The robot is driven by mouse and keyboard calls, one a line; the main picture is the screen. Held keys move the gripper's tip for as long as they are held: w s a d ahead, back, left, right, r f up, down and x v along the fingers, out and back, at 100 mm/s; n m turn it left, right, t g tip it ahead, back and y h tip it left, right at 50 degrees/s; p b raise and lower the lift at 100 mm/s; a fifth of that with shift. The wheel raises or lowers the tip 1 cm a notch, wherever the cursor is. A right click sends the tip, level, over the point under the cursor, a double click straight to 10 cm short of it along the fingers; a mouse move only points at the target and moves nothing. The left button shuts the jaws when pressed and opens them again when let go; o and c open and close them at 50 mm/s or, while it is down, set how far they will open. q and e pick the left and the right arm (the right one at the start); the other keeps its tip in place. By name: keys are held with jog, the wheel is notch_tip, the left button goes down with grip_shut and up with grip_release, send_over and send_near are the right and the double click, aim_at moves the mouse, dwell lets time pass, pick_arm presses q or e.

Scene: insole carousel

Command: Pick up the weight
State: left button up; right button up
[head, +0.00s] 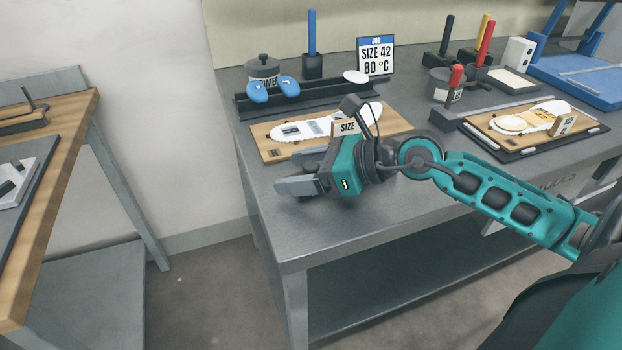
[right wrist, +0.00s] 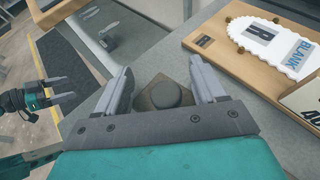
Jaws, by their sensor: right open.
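My right gripper (head: 296,172) is open above the near left part of the grey bench, beside the wooden board. In the right wrist view its two fingers (right wrist: 160,66) are spread apart. A dark, square-based block with a round knob (right wrist: 166,94), which looks like the weight, shows between them. Whether the fingers reach down around it or stay above it, I cannot tell. In the head view I cannot make it out behind the gripper. My left gripper (right wrist: 68,91) shows small at the left of the right wrist view, its fingers apart and empty, away from the block.
A wooden board with a white insole blank (head: 330,128) and a size card (head: 346,127) lies just behind the gripper. A dark rack with blue pads (head: 288,86), a pot (head: 262,68) and a job sign (head: 375,55) stand farther back. The bench front (head: 330,225) is bare.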

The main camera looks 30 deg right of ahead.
jog(key=shift+s+f, duration=0.1)
jog(key=shift+f, duration=0.1)
grip_shut()
dwell(0.4)
